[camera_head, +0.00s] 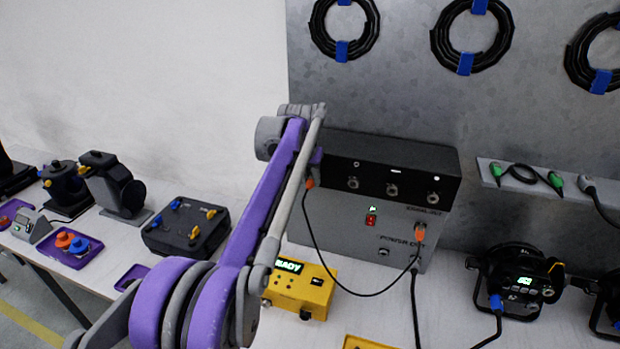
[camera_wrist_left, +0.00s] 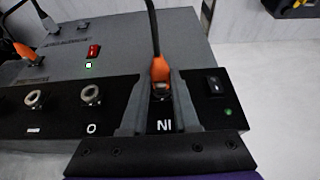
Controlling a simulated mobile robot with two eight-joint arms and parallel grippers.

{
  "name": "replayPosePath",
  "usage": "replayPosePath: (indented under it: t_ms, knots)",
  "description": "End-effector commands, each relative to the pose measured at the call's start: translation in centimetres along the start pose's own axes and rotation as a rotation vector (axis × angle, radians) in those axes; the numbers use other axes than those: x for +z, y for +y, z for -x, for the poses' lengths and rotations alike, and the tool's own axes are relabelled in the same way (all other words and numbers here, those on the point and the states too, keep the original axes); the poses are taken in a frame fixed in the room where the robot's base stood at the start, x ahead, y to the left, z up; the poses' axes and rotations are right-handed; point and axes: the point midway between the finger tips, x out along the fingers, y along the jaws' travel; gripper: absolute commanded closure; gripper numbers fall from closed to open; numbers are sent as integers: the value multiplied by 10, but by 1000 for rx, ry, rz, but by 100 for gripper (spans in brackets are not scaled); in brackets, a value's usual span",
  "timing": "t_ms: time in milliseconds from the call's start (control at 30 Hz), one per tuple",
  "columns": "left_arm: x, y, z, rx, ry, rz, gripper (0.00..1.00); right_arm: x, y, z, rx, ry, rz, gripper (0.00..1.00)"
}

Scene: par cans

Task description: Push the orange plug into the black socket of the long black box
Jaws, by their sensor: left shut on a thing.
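The long black box (camera_head: 425,165) lies on top of a grey power unit, with a row of round metal sockets on its front. My left gripper (camera_wrist_left: 160,98) is shut on the orange plug (camera_wrist_left: 160,69), at the socket marked IN. The plug's black cable rises from it in the wrist view. In the head view the plug (camera_head: 310,183) shows just below my left wrist, at the left end of the box. The arm hides that end and its socket. I cannot tell how deep the plug sits. My right gripper is not in view.
The grey power unit (camera_head: 345,230) has another orange plug (camera_head: 420,232) at its right. The held cable hangs in a loop past the yellow READY box (camera_head: 300,288). A black lamp (camera_head: 520,280) stands to the right. A dark case (camera_head: 186,228) is at the left.

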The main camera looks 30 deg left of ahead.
Motion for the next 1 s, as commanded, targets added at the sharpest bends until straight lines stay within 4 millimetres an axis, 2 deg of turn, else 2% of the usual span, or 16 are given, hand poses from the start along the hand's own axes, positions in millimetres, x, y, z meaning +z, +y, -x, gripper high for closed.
replayPosePath:
  t_ms: [900,933,1000]
  knots:
    - [-11,0,-4,0,0,0,100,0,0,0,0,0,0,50]
    - [-11,0,-4,0,0,0,66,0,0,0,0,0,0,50]
    - [-11,0,-4,0,0,0,53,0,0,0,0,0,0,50]
